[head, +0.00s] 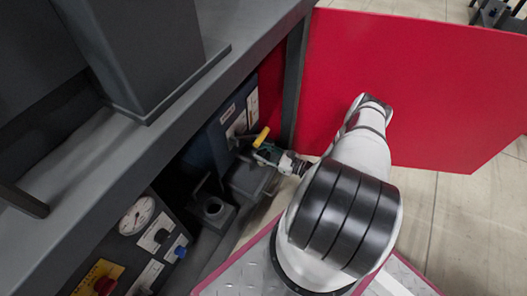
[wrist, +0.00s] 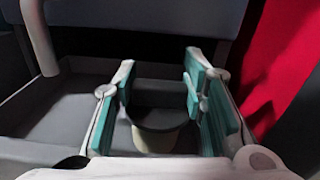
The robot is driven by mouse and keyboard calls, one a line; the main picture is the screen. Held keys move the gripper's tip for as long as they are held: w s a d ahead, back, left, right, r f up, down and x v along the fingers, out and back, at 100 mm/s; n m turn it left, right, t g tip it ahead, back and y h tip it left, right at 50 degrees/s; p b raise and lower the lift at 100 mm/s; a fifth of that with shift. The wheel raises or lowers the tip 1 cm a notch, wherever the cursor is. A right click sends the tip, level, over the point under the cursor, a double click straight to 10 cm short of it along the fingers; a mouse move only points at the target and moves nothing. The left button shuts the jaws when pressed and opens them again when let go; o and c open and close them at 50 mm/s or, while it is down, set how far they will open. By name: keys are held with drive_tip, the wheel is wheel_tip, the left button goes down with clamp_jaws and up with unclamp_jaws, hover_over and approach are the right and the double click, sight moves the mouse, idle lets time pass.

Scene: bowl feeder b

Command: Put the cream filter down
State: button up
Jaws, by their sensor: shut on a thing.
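My gripper (head: 266,153) reaches into the dark machine opening in the head view, over a grey tray-like part. In the wrist view its two fingers with teal pads (wrist: 160,85) stand apart on either side of the cream filter (wrist: 154,140). The gripper is shut on the filter, a short pale round piece with a dark upper part, low between the fingers. Its lower end is hidden by my gripper's body. The filter cannot be made out clearly in the head view. Whether it touches the surface below cannot be told.
A grey tray (wrist: 60,120) with raised walls surrounds the fingers. A yellow piece (head: 261,137) is close to the gripper. A red panel (head: 410,80) stands to the right. A gauge (head: 137,215) and buttons are on the lower left. A grey frame edge runs above the opening.

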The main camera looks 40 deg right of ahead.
drive_tip(key=o, duration=1.3)
drive_tip(key=shift+f, duration=0.1)
drive_tip(key=shift+r, duration=0.4)
drive_tip(key=p+v, duration=0.2)
drive_tip(key=v, duration=1)
drive_tip(key=shift+r+p, duration=0.25)
drive_tip(key=shift+p, duration=0.05)
